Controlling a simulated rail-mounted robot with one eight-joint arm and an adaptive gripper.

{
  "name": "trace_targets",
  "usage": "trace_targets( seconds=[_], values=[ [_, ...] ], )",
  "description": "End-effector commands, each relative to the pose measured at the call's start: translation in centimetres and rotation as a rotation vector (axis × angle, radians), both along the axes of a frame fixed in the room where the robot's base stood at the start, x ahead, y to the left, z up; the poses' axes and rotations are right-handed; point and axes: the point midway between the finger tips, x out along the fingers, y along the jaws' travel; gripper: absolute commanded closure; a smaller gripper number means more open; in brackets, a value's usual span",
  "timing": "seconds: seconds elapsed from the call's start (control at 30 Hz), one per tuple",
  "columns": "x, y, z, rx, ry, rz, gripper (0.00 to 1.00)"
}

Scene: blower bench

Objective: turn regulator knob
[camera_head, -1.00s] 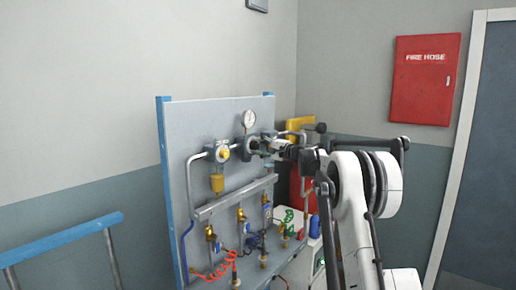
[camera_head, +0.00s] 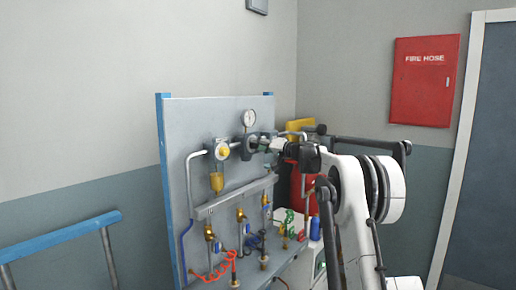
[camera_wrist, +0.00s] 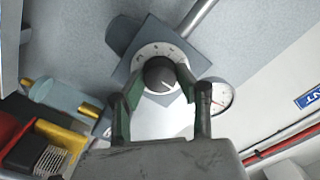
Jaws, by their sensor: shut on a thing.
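The regulator knob (camera_wrist: 160,74) is a dark round knob with a light pointer line, in front of a white dial ring with markings on a blue-grey body. My gripper (camera_wrist: 161,88) is shut on it, with a finger on each side of the knob in the wrist view. In the head view my gripper (camera_head: 272,146) reaches to the regulator (camera_head: 253,142) on the panel, just below a round pressure gauge (camera_head: 249,118). The knob itself is hidden there behind my gripper. The gauge shows partly in the wrist view (camera_wrist: 222,97), beside the right finger.
The grey panel (camera_head: 185,130) carries a filter with a yellow bowl (camera_head: 217,183), pipes, several brass valves (camera_head: 210,233) and an orange coiled hose (camera_head: 212,275). A blue rail (camera_head: 60,238) stands at left. A red fire hose cabinet (camera_head: 425,80) hangs on the wall.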

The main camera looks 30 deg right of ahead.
Motion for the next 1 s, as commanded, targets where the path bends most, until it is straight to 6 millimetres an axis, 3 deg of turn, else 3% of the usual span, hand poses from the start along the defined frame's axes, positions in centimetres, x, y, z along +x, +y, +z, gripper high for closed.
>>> trace_targets(
  seconds=[0.4, 1.0],
  values=[
    [-0.01, 0.01, -0.10, -0.201, -0.100, 0.001, 0.94],
    [-0.02, 0.01, -0.08, -0.241, -0.120, 0.001, 0.94]
  ],
)
